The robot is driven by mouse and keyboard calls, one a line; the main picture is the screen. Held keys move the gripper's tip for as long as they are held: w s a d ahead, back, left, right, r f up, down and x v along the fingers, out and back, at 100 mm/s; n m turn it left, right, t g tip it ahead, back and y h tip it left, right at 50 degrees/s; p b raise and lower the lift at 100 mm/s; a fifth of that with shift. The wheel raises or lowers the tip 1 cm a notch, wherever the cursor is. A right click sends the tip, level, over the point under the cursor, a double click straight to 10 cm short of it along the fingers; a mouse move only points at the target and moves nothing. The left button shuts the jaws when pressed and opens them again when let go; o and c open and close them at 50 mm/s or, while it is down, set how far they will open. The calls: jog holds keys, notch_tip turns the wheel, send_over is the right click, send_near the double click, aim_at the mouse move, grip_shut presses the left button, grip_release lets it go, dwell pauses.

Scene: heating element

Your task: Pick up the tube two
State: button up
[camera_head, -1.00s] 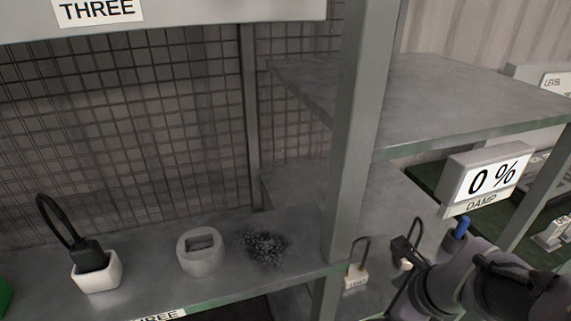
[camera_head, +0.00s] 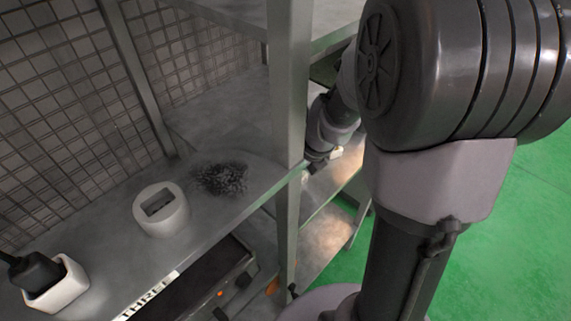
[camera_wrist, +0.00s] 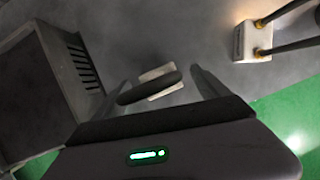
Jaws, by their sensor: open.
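In the wrist view, a pale block with a dark looped tube (camera_wrist: 150,88) stands on the grey shelf (camera_wrist: 160,30). Its loop rises toward the camera between the fingers of my gripper (camera_wrist: 162,88). The gripper is open, one finger on each side of the loop, and I see no clear grip on it. A second white block with two dark tube legs on brass-coloured fittings (camera_wrist: 252,42) stands at the upper right, apart from the gripper. I cannot read a number on either block. In the head view, my wrist is partly hidden beside the grey post.
A grey box with vent slots (camera_wrist: 50,85) is close at the left in the wrist view. The head view shows a grey upright post (camera_head: 288,80), a round white socket (camera_head: 162,209), a dark powdery patch (camera_head: 222,178) and a white cup-like holder (camera_head: 58,283).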

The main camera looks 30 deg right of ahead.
jog(key=shift+f, duration=0.15)
jog(key=shift+c, duration=0.3)
jog(key=c, duration=1.6)
